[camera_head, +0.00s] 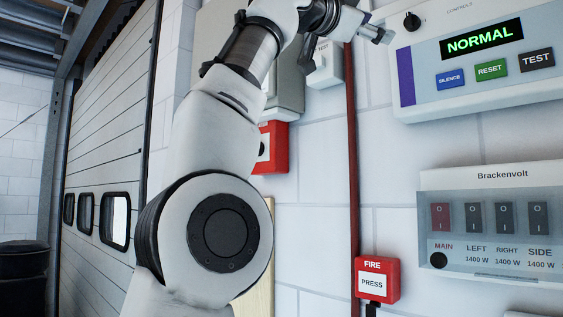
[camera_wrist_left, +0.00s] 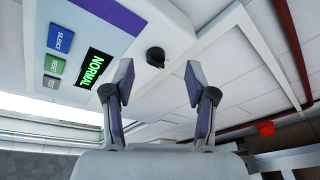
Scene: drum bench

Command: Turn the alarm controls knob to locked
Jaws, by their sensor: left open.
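The alarm controls panel (camera_head: 440,90) is a white and blue-grey box on the wall at the upper right of the head view, its green display reading NORMAL. A black knob (camera_head: 412,21) sits at its upper left, under the word CONTROLS. The knob also shows in the left wrist view (camera_wrist_left: 155,56), ahead of the fingertips and between their lines. My left gripper (camera_head: 381,30) is just left of the knob in the head view. Its fingers (camera_wrist_left: 158,78) are open and empty, apart from the knob. The knob's position marks cannot be read. My right gripper is out of view.
Silence, Reset and Test buttons (camera_head: 491,69) sit below the display. A Brackenvolt switch panel (camera_head: 490,180) is below. A red FIRE box (camera_head: 377,280) and a red vertical pipe (camera_head: 352,150) stand left of it. A shutter door (camera_head: 110,130) is at left.

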